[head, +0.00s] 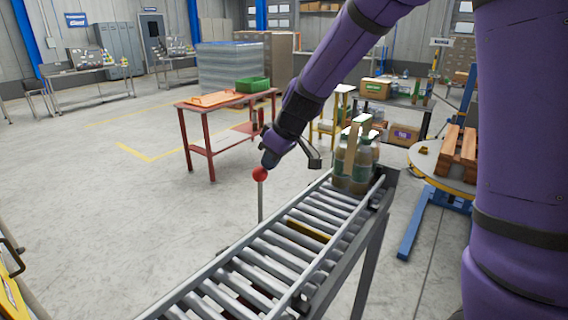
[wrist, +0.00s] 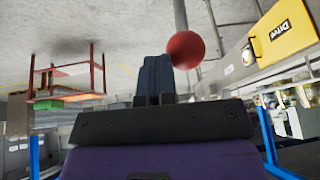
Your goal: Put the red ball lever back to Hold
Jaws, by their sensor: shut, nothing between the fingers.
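The red ball lever (head: 260,174) stands upright beside the left rail of the roller conveyor, its ball on top of a thin grey rod. In the wrist view the red ball (wrist: 186,49) is just to the right of my fingertips, with its rod running up out of the picture. My gripper (head: 268,160) is shut and empty, right above and beside the ball in the head view. The closed fingers also show in the wrist view (wrist: 156,75). I cannot tell whether the fingers touch the ball. No Hold label is readable.
The roller conveyor (head: 262,262) runs from front to back, with bottles in a carrier (head: 355,160) at its far end. A red table (head: 222,106) with a green bin (head: 253,84) stands behind. A yellow panel (wrist: 279,33) marked "Drive" shows in the wrist view. Open floor lies left.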

